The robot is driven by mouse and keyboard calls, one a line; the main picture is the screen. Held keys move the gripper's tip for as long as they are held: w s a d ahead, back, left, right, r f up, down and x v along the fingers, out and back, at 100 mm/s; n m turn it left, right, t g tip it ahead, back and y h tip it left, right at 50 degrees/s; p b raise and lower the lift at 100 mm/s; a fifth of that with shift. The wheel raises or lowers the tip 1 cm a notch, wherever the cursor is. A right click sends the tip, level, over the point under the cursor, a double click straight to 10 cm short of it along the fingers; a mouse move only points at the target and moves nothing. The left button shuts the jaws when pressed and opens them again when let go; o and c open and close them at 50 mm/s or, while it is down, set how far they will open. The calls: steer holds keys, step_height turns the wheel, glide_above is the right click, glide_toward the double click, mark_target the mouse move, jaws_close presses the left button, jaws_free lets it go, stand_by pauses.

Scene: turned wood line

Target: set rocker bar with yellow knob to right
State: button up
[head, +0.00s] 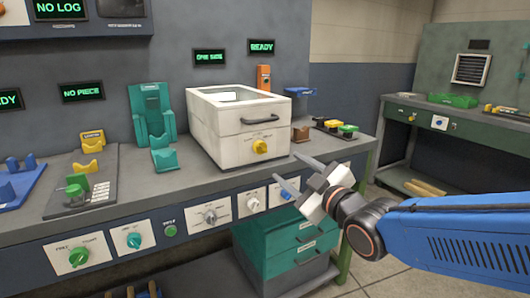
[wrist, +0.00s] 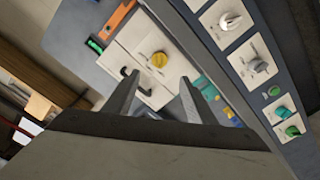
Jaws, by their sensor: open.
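A round yellow knob (head: 260,147) sits on the lower front of a white cabinet (head: 225,140). It also shows in the wrist view (wrist: 159,59), ahead of and between the fingers. A black block with yellow and green tops (head: 338,127) stands right of the cabinet; I cannot tell whether either is the rocker bar. My gripper (head: 291,171) is open and empty, in front of the bench edge, right of and below the yellow knob. In the wrist view its two fingers (wrist: 157,90) are spread apart, with nothing between them.
The bench front carries several dials, including a grey one (head: 210,217) and a teal one (head: 134,241). The cabinet's black handle (head: 260,120) juts out above the knob. A green drawer unit (head: 285,255) stands below. A teal holder (head: 152,110) is left of the cabinet.

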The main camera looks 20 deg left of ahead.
mark_target(263, 150)
steer(key=x, duration=1.4)
steer(key=shift+s, duration=0.1)
steer(key=c, duration=1)
